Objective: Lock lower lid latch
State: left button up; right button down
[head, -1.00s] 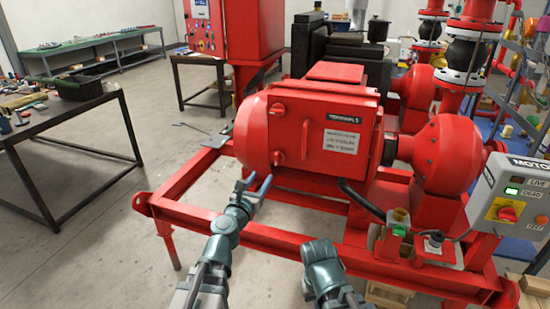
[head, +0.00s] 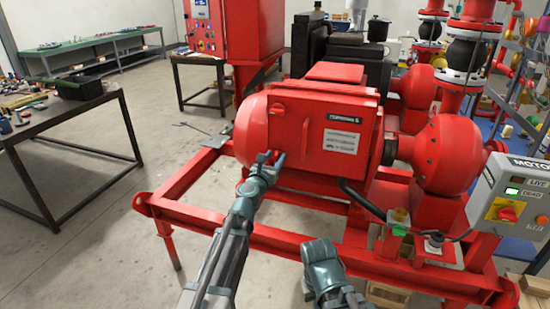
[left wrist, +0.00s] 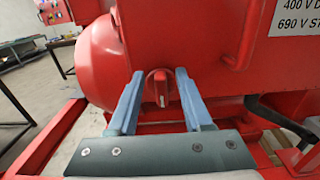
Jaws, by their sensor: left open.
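The red terminal box lid (head: 322,120) is closed on the front of the red motor. The upper latch (head: 277,109) shows at the lid's left edge. The lower latch (left wrist: 161,88) is a small red knob with a pale mark on its upright handle, centred in the left wrist view. My left gripper (head: 272,157) is open at the lower latch and mostly covers it in the head view. In the left wrist view its blue fingers (left wrist: 157,95) stand on either side of the latch, with a visible gap on each side. My right arm shows low in the head view, but its fingertips do not.
The red skid frame (head: 290,245) runs below the motor and in front of it. A lid handle (left wrist: 238,50) is right of the latch. A grey motor switch box (head: 512,205) stands at the right.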

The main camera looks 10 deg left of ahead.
pick_arm(q)
jog(key=shift+w, duration=0.2)
grip_shut()
